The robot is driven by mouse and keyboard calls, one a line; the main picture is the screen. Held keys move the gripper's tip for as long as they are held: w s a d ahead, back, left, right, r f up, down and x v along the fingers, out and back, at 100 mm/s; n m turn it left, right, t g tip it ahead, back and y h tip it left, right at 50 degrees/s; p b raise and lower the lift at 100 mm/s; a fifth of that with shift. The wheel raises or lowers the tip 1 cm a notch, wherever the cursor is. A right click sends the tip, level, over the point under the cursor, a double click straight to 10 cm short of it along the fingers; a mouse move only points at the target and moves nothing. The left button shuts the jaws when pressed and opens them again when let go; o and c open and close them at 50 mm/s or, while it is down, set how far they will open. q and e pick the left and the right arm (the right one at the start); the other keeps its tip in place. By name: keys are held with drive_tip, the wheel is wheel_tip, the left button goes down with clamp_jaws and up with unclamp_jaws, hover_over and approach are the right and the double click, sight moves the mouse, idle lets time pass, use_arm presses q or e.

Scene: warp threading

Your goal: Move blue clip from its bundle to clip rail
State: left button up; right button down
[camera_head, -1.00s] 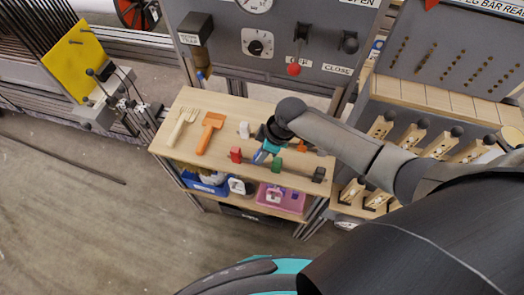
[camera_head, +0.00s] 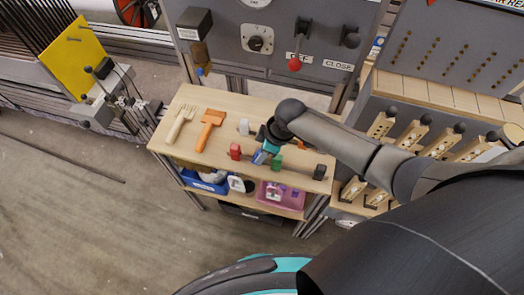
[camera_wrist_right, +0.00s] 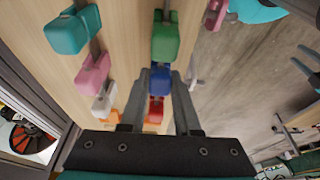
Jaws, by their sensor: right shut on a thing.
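My right gripper (camera_head: 266,148) is over the wooden bench top, fingers pointing down and shut on the blue clip (camera_head: 259,156). In the right wrist view the blue clip (camera_wrist_right: 160,82) shows between the fingers (camera_wrist_right: 160,76). Whether the blue clip touches the rail is hidden. The red clip (camera_wrist_right: 154,109) and green clip (camera_wrist_right: 166,38) also show in the wrist view. My left gripper is not in view.
A second row holds a white clip (camera_wrist_right: 105,99), a pink clip (camera_wrist_right: 92,73) and a teal clip (camera_wrist_right: 72,32). A wooden fork (camera_head: 182,122) and an orange brush (camera_head: 209,128) lie left on the bench. A control panel with a red-knobbed lever (camera_head: 295,62) stands behind.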

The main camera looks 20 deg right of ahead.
drive_tip(key=shift+f, duration=0.1)
drive_tip(key=c, duration=0.5)
unclamp_jaws()
drive_tip(key=shift+c, duration=0.2)
drive_tip(key=p+v, duration=0.3)
drive_tip(key=v, duration=1.2)
